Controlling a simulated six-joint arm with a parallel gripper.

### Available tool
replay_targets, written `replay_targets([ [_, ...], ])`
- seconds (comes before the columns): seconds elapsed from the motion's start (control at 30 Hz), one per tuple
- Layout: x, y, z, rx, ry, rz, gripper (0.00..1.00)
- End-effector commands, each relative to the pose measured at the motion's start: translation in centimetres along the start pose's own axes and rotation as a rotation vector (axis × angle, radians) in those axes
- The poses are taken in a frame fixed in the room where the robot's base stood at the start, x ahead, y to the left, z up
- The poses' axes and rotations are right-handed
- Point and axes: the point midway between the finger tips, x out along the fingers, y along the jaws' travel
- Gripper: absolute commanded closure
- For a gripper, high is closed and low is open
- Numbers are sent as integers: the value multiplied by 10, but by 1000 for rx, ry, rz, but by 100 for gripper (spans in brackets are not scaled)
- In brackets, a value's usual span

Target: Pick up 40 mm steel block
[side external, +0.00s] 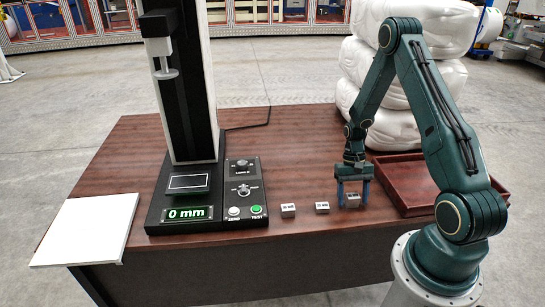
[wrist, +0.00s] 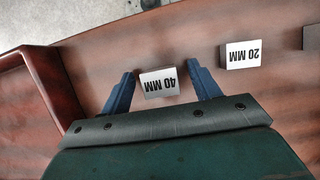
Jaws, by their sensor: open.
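The 40 mm steel block (wrist: 159,82) is a small grey block with a "40 MM" label, lying on the table. In the wrist view it sits between the fingers of my gripper (wrist: 160,88), with gaps on both sides. In the side external view the block (side external: 353,198) is low between the blue fingers of my gripper (side external: 353,200), which is open and points down around it. The block appears to rest on the table surface.
Another block (side external: 288,210) lies further left. A brown wooden tray (side external: 440,210) is on the right. A test stand with a control panel (side external: 244,190) and a white sheet (side external: 88,228) are left.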

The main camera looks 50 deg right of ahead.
Motion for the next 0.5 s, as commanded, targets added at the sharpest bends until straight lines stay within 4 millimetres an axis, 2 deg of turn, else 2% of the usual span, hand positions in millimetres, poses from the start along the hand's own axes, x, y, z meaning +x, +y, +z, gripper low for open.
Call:
replay_targets([
  [0.07,0,0,0,0,0,0,42],
  [0.33,0,0,0,0,0,0,95],
  [0.37,0,0,0,0,0,0,98],
  [0.5,0,0,0,0,0,0,98],
])
